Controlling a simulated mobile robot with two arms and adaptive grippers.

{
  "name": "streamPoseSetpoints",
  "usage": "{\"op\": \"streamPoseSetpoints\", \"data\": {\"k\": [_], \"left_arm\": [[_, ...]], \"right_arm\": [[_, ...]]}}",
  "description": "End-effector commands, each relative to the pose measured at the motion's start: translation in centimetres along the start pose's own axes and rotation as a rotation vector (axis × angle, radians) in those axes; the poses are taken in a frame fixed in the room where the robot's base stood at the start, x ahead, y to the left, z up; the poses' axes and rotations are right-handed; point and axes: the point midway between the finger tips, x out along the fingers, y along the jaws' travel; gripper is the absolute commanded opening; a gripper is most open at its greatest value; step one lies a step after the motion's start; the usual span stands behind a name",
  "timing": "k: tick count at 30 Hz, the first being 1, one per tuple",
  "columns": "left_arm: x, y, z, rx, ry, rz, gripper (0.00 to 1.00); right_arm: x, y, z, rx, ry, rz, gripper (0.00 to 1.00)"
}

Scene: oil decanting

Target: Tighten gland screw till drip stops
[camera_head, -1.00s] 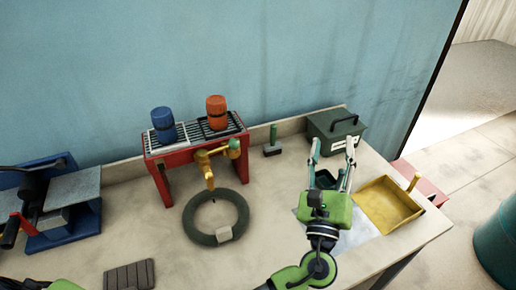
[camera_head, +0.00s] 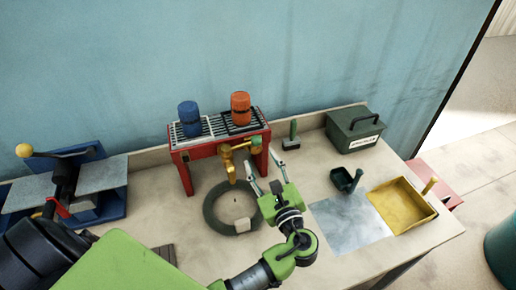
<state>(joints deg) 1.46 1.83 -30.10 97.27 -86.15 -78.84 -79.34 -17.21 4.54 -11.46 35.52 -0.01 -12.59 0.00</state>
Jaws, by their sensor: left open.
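The brass-yellow tap (camera_head: 229,152) is fixed to the front of the red rack (camera_head: 184,178), its spout pointing down. I cannot make out the gland screw separately at this size. My right gripper is not in view.
A blue container (camera_head: 189,118) and an orange container (camera_head: 241,108) stand on the rack. To the right are a green-handled tool (camera_head: 291,143), a green box (camera_head: 354,134), a small dark scoop (camera_head: 343,181), a grey-white sheet (camera_head: 350,227) and a yellow tray (camera_head: 397,210).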

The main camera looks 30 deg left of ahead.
Motion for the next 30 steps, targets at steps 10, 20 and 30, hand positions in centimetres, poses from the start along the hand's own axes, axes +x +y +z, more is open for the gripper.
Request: {"op": "streamPoseSetpoints", "data": {"k": [10, 20, 30], "left_arm": [[4.1, -0.1, 0.1, -0.001, 0.0, -0.001, 0.44], [4.3, 0.0, -0.1, -0.001, 0.001, -0.001, 0.39], [4.2, 0.0, 0.0, 0.003, 0.001, -0.001, 0.06]], "right_arm": [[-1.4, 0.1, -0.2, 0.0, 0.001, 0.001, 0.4], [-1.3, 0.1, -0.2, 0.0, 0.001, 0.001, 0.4], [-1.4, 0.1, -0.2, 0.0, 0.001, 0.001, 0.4]]}}
